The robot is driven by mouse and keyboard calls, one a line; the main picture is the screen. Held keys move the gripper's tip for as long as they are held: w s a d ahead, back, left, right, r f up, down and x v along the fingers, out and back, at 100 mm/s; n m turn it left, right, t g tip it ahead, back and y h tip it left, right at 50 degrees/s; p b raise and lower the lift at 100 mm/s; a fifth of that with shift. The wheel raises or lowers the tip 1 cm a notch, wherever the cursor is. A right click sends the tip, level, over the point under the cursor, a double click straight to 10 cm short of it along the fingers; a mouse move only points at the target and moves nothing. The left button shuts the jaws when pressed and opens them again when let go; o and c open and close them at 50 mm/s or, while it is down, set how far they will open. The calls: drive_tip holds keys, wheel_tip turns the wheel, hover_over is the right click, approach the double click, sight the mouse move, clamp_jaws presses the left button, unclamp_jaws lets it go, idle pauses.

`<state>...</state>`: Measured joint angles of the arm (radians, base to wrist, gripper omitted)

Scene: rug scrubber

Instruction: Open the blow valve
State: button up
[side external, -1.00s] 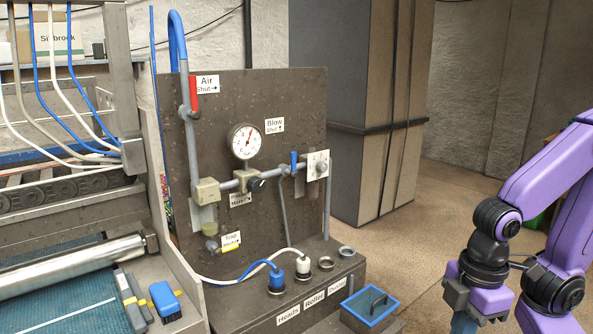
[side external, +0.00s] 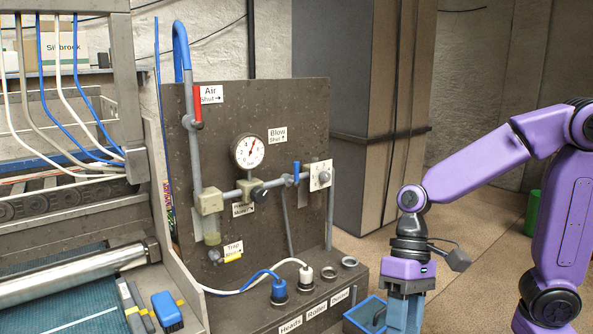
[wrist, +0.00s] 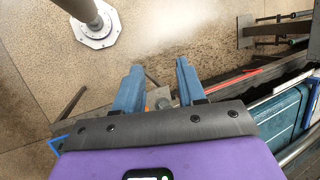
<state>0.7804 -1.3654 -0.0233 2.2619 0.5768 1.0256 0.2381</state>
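The blow valve's blue lever (side external: 296,171) stands upright on the grey horizontal pipe, left of a pale plate. The "Blow Shut" label (side external: 278,134) above it has an arrow pointing up, the way the lever points. My gripper (side external: 404,318) hangs fingers-down in the side view, right of the valve and well below it, not touching it. The wrist view shows its two blue-grey fingers (wrist: 159,80) spread apart with nothing clearly held. I cannot make out the blow lever in the wrist view.
A red air lever (side external: 197,104), a pressure gauge (side external: 248,151) and a yellow trap handle (side external: 232,256) share the dark panel (side external: 285,105). Hose sockets (side external: 350,263) line the ledge below. A blue-rimmed tray (side external: 362,314) lies beside my gripper.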

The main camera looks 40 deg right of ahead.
drive_tip(key=w+r+m+t+y, duration=0.25)
drive_tip(key=w+m+y, duration=0.25)
drive_tip(key=w+m, duration=0.6)
drive_tip(key=m+t, duration=1.6)
drive_tip(key=m, duration=0.2)
approach(297, 180)
drive_tip(key=s+d+r, duration=0.3)
drive_tip(key=s+d, duration=0.2)
drive_tip(key=shift+y, duration=0.3)
drive_tip(key=x, duration=1.7)
drive_tip(key=shift+a, duration=0.3)
clamp_jaws()
